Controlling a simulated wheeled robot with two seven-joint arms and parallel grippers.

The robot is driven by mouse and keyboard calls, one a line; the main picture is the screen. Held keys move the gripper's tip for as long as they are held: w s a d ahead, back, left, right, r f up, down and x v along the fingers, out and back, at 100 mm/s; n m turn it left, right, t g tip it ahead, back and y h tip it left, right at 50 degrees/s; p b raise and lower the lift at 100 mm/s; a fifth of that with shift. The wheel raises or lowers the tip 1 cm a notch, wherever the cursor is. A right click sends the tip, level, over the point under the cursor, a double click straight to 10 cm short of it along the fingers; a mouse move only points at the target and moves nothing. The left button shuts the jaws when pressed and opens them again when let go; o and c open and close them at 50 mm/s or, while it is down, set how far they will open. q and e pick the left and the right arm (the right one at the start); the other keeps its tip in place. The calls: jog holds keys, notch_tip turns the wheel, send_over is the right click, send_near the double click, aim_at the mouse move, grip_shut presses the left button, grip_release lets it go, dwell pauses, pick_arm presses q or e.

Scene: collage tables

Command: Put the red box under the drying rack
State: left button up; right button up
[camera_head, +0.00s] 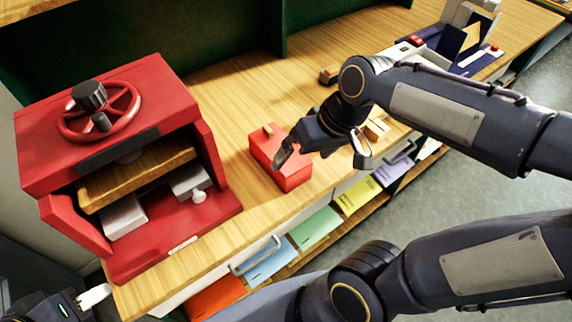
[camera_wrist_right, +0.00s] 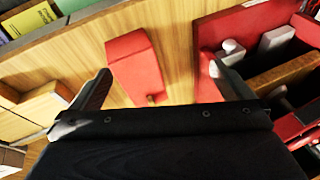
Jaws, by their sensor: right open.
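The red box (camera_head: 263,146) lies on the wooden table, to the right of a red press, with a small wooden knob on it. My right gripper (camera_head: 324,156) is open just above and beside the box, and one finger overlaps it in the head view. In the right wrist view the red box (camera_wrist_right: 137,66) shows between the open fingers (camera_wrist_right: 160,74), nearer the left one; I cannot tell whether they touch. My left gripper (camera_head: 92,297) is partly in view at the lower left, with one pale fingertip visible. I cannot tell for certain which thing is the drying rack.
The red press (camera_head: 50,150) with a handwheel stands at the left of the table. Small wooden blocks (camera_head: 376,128) lie right of my gripper. A dark blue stand (camera_head: 425,55) is at the far right. Coloured sheets (camera_head: 314,228) sit below the table edge. Bare tabletop lies behind the box.

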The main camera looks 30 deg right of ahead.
aim_at(278, 147)
jog(key=w+f+g+h, duration=0.1)
jog(key=w, duration=0.3)
jog(key=w+f+n+g+h+b, duration=0.1)
jog(key=w+f, duration=0.1)
jog(key=w, duration=0.2)
jog(key=w+f+g+h, duration=0.1)
jog(key=w+f, duration=0.1)
jog(key=w, duration=0.2)
jog(key=shift+f+n, duration=0.15)
jog(key=shift+n, duration=0.25)
jog(key=shift+w+f, duration=0.25)
jog(key=shift+w, duration=0.05)
jog(key=f, duration=0.7)
jog(key=shift+d+f, duration=0.25)
jog(key=shift+f, duration=0.05)
jog(key=shift+c, duration=0.3)
jog(key=c, duration=1.1)
jog(key=shift+o, duration=0.2)
jog(key=shift+r, duration=0.1)
